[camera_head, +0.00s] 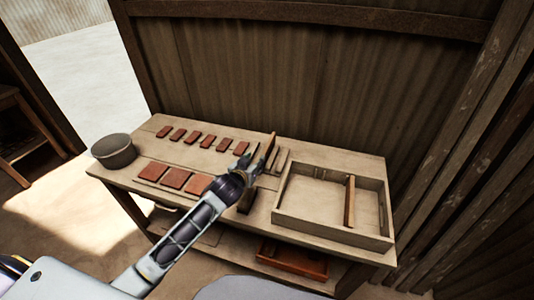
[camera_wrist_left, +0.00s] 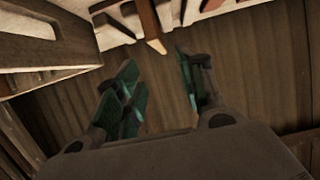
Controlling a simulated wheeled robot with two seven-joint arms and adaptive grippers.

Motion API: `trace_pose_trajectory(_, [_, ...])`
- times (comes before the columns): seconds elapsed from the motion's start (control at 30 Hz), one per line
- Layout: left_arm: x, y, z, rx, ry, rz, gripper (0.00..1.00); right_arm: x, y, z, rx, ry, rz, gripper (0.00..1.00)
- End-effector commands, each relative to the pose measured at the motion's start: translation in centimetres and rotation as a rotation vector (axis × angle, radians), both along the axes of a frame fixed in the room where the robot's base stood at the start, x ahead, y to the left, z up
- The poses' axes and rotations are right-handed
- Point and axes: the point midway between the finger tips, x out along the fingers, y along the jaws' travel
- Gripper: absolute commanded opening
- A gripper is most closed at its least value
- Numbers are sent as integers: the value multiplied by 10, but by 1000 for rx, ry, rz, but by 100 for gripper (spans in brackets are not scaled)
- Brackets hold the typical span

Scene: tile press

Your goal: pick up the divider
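Several thin wooden dividers are near my left gripper (camera_head: 252,163). One brown divider (camera_head: 269,146) stands up just beyond the fingers, and paler ones (camera_head: 282,160) are just right of it. In the left wrist view a divider (camera_wrist_left: 150,22) with a pale end lies ahead of the gap between the fingers (camera_wrist_left: 160,75). The fingers are apart and nothing shows clamped between them. Another divider (camera_head: 349,201) stands inside the wooden tray (camera_head: 333,232) at the right. My right gripper is in neither view.
Several small brown tiles (camera_head: 208,141) lie in a back row, with larger red tiles (camera_head: 175,178) in front. A grey bucket (camera_head: 114,151) stands at the table's left end. A dark block (camera_head: 246,201) sits by my left wrist. A wooden wall rises behind.

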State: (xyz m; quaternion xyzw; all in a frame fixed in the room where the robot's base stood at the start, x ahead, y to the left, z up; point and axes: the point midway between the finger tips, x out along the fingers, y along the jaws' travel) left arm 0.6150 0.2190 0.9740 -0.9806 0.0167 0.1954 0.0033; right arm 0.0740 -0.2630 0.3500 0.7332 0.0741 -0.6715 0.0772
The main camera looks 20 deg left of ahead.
Motion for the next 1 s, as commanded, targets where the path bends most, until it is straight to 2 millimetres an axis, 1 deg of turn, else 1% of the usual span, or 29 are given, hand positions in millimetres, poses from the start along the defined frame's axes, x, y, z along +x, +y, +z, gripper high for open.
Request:
trace_pose_trajectory(0.17, [16, 0, -5, -1, -2, 0, 39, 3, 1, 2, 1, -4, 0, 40])
trace_pose_trajectory(0.7, [58, -2, -23, 0, -1, 0, 39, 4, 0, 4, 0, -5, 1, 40])
trace_pose_trajectory(0.83, [65, -3, -26, 0, -1, 0, 39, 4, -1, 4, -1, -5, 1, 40])
trace_pose_trajectory(1.0, [68, -2, -27, 0, 0, 0, 39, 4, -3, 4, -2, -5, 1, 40])
